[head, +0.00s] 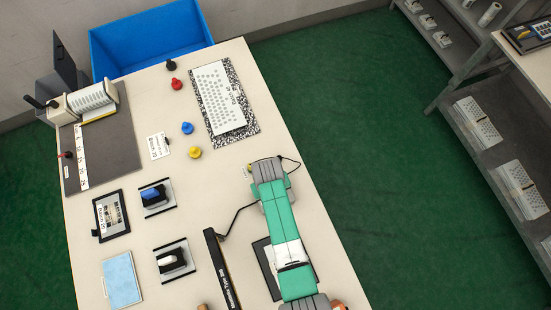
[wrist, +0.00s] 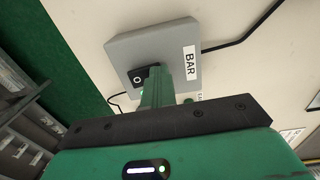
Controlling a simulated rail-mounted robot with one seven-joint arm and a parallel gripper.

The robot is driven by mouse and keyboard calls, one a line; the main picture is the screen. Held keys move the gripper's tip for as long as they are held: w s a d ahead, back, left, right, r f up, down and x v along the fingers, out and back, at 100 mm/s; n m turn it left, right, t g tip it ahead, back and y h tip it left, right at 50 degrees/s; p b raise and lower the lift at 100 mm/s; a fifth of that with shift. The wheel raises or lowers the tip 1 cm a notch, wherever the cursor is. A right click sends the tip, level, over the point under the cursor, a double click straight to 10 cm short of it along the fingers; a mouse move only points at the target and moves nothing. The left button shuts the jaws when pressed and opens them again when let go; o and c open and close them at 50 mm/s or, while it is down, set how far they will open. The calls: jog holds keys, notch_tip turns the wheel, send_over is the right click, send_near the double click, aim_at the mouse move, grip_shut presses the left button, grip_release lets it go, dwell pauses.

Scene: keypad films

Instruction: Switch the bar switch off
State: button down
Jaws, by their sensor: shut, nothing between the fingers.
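In the wrist view a grey switch box (wrist: 125,48) carries a white label reading BAR (wrist: 190,64). A black rocker switch (wrist: 137,77) with a white mark sits on its face. My gripper (wrist: 156,72) is shut and empty, its green fingertips at the right side of the rocker and covering part of it. I cannot tell whether they touch it. A small green glow shows beside the fingers; its source is partly hidden. Which way the rocker is tipped is unclear. In the head view my green arm hides most of the box and the fingertips.
A long black bar (head: 221,270) lies left of my arm, with a black cable (head: 235,216) running towards the box.

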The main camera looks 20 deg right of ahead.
jog(key=shift+r, duration=0.1)
jog(key=shift+d+r+p, duration=0.35)
jog(key=shift+d+p, duration=0.05)
jog(key=shift+d, duration=0.3)
jog(key=a+r+p, duration=0.3)
jog(key=r+p, duration=0.1)
jog(key=r, duration=0.9)
jog(key=shift+r+p, duration=0.3)
jog(key=shift+p, duration=0.05)
